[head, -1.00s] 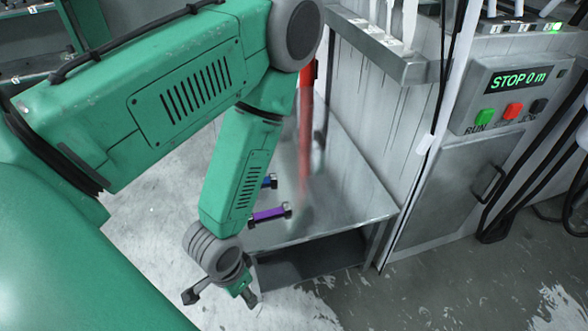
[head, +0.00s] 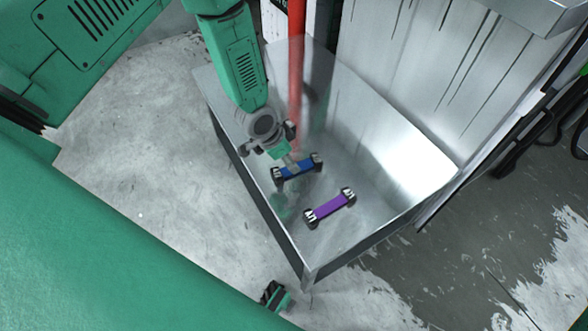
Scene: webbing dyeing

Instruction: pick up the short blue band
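The short blue band (head: 307,167) lies on the steel tabletop (head: 375,160), with a dark clip at each end. My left gripper (head: 284,157) comes down from above over the band. Its grey tip overlaps the band's middle in the picture. I cannot tell whether the fingers touch or close on the band. A black and green piece, apparently part of my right gripper (head: 274,296), shows at the bottom, below the table's front edge. Most of it is hidden, and its finger state is unclear.
A purple band (head: 330,207) with dark end clips lies close by, nearer the front corner. A red upright pole (head: 296,70) stands behind the blue band. A grey streaked wall panel (head: 420,75) borders the table at right. The right part of the tabletop is clear.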

